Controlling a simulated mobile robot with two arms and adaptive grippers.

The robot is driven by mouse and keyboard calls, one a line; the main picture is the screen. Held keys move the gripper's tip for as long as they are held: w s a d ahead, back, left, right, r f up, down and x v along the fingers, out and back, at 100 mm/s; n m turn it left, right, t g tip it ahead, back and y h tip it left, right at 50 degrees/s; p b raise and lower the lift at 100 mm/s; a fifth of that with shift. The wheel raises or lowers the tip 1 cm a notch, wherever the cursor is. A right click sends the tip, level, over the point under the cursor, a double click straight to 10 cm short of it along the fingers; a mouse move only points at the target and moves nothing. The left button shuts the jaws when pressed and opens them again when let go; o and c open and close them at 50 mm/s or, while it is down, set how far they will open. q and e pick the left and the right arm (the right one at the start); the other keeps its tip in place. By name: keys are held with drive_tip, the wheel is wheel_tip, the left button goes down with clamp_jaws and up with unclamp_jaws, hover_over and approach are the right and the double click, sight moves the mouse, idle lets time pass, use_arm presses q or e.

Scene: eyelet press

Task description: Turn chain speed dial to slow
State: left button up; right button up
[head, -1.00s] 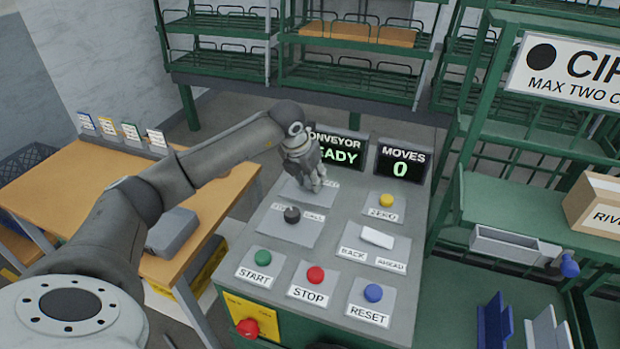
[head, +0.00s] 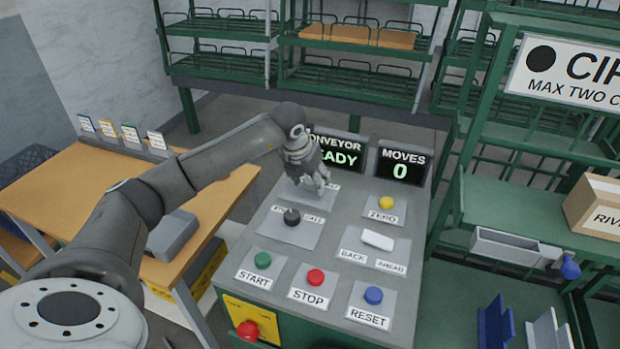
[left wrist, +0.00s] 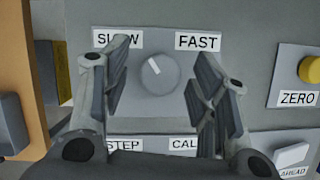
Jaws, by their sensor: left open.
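The chain speed dial (left wrist: 160,74) is a round grey knob with a white pointer line, on a grey plate below the SLOW label (left wrist: 118,39) and the FAST label (left wrist: 198,42). Its pointer tilts up and to the left, toward SLOW. My left gripper (left wrist: 161,75) is open, with one finger on each side of the dial in the left wrist view. I cannot tell whether the fingers touch it. In the head view my left gripper (head: 318,186) is over the upper left of the panel and hides the dial. My right gripper is not in view.
Near the dial are a black knob (head: 292,217), a yellow ZERO button (head: 386,202) and a white BACK/AHEAD switch (head: 378,239). START (head: 263,260), STOP (head: 316,277) and RESET (head: 373,293) buttons line the front. The MOVES display (head: 402,164) reads 0.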

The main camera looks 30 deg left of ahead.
use_arm(q)
drive_tip(key=v, duration=1.2)
idle(0.3)
